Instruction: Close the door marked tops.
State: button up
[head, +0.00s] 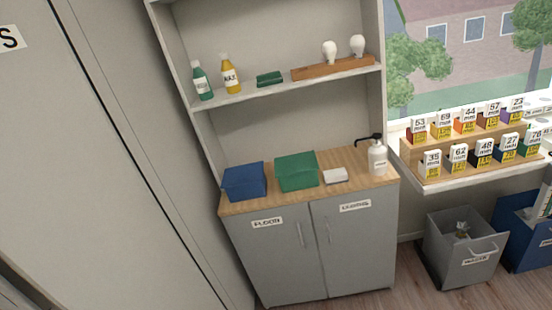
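A large pale grey panel (60,150) fills the left side, close to the camera. A white label (12,38) on it is cut off by the picture's left edge; only a final letter S shows, so I cannot confirm that it reads tops. A dark line runs down along the panel's right side, beside a narrow grey strip (130,130). I cannot tell whether this panel is an open or a shut door. No handle shows on it. My gripper is not in view.
A grey cabinet (330,285) has two shut doors, the left marked floor (268,222). Boxes and a pump bottle (377,158) stand on it, under a shelf (290,88). A grey bin (466,250) and a blue bin (520,235) stand right. Little floor (400,290) shows.

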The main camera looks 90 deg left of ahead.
aim_at(78, 223)
jog(key=u, duration=0.1)
jog(key=i, duration=0.7)
jog(key=u, duration=3.5)
jog(key=k, duration=0.45)
jog(key=u, duration=0.25)
jog(key=i, duration=0.4)
jog(key=z, duration=0.2)
